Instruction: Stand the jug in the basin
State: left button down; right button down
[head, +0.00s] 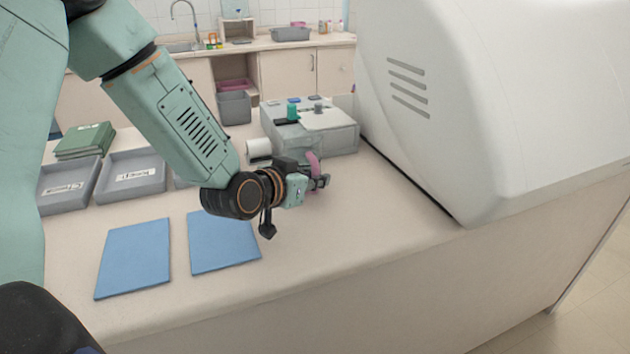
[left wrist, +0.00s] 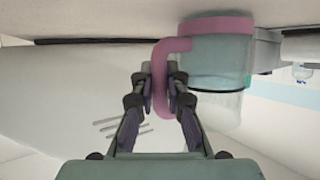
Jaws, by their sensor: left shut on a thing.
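The jug is a see-through teal vessel with a pink band and pink handle. It shows best in the left wrist view (left wrist: 218,65), with the beige surface at the picture's top edge. In the head view, only a pink part of the jug (head: 314,162) shows clearly, behind my gripper. My left gripper (head: 320,182) is shut on the pink handle, which lies between its fingers (left wrist: 161,90). Whether the jug touches the counter is unclear. A grey tub (head: 291,34) on the back counter may be the basin. My right gripper is not in view.
Grey labelled trays (head: 102,186) and green books (head: 85,141) are at left. Two blue mats (head: 134,257) lie in front. A grey box-shaped device (head: 340,139) stands behind my gripper. A large white machine (head: 480,110) fills the right. The front counter strip is clear.

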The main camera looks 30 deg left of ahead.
pick_arm(q)
jog(key=c, duration=1.8)
grip_release()
jog(key=shift+d, duration=0.1)
jog(key=o, duration=0.4)
jog(key=shift+o, duration=0.2)
jog(key=shift+r, duration=0.1)
